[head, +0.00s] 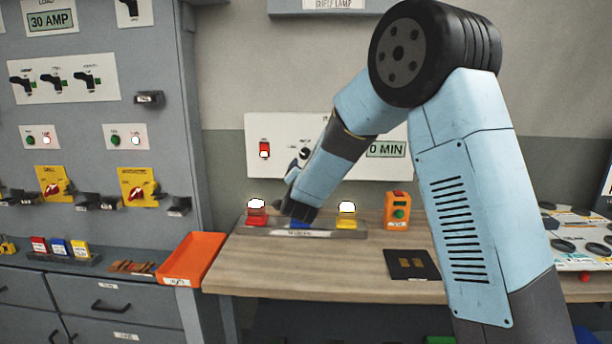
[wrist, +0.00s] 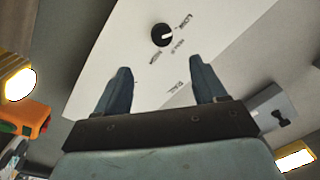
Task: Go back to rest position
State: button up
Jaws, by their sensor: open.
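My arm reaches down and left over the bench in the head view. My gripper (head: 298,208) is at its lower end, just above the rack (head: 318,234) on the bench. In the wrist view the two fingers of my gripper (wrist: 160,70) are spread apart with nothing between them. Beyond them is a white wall panel (wrist: 125,50) with a black knob (wrist: 162,35). A blue piece (head: 300,223) in the rack is partly hidden by my gripper; I cannot tell whether they touch.
A red lamp block (head: 256,212) and a yellow one (head: 347,217) stand in the rack, either side of my gripper. An orange button box (head: 397,212), a black plate (head: 411,264) and an orange tray (head: 192,258) are nearby. The front middle of the bench is clear.

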jog(key=s+d+r+n+g+y, duration=0.1)
jog(key=s+d+r+n+g, duration=0.25)
jog(key=s+d, duration=0.3)
jog(key=s+d+r+n+g+y, duration=0.2)
jog(key=s+d+r, duration=0.35)
jog(key=s, duration=0.25)
jog(key=s+d+f+g+h, duration=0.1)
jog(key=s+d, duration=0.4)
jog(key=s, duration=0.5)
jog(key=s+d+f+n+g+h, duration=0.1)
jog(key=s+d+g, duration=0.3)
jog(key=s, duration=0.7)
jog(key=s+d+f+n+g+h, duration=0.1)
jog(key=s+d+f+g, duration=0.1)
jog(key=s+d, duration=0.4)
jog(key=s+f, duration=0.1)
jog(key=s, duration=0.3)
jog(key=shift+s+d, duration=0.15)
jog(key=shift+d, duration=0.15)
jog(key=shift+f+n+g, duration=0.1)
jog(key=shift+n+g, duration=0.15)
